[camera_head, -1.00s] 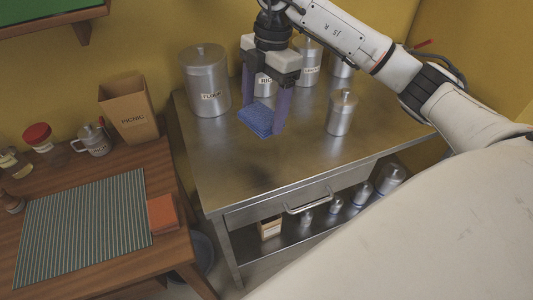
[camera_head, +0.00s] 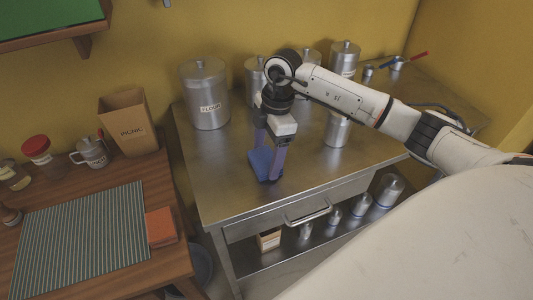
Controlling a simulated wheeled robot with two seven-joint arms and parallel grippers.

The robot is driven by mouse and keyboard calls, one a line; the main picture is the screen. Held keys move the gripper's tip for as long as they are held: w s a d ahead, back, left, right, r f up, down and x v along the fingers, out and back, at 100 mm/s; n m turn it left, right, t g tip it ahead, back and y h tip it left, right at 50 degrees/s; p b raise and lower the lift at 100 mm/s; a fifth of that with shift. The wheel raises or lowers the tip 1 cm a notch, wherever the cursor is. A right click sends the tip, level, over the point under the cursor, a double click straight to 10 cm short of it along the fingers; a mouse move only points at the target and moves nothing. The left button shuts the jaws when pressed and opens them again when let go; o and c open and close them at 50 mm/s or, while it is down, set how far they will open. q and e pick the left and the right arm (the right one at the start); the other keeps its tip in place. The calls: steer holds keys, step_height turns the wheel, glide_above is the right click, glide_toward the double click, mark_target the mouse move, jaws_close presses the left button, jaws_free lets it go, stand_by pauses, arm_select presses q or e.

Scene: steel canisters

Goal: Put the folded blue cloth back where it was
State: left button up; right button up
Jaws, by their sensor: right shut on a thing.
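The folded blue cloth (camera_head: 262,165) is between the fingers of my right gripper (camera_head: 267,167), which points down and is shut on it. The cloth is over the front left part of the steel table (camera_head: 218,178), at or just above its top; I cannot tell whether it touches. The gripper's fingers and wrist hide part of the cloth. My left gripper is not in view.
A large FLOUR canister (camera_head: 206,97) stands behind and left of the cloth. More canisters stand along the back, and a smaller one (camera_head: 337,130) stands to the right, partly behind my arm. A wooden table with a striped mat (camera_head: 85,240) and PICNIC box (camera_head: 129,123) is at left.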

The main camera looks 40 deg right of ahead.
steer(key=shift+f, duration=0.2)
steer(key=o, duration=1)
steer(key=r, duration=0.4)
steer(key=d+r, duration=0.1)
steer(key=r, duration=0.7)
steer(key=shift+s+d+r+b, duration=0.15)
steer(key=shift+s+d+b, duration=0.05)
steer(key=shift+d+b, duration=0.15)
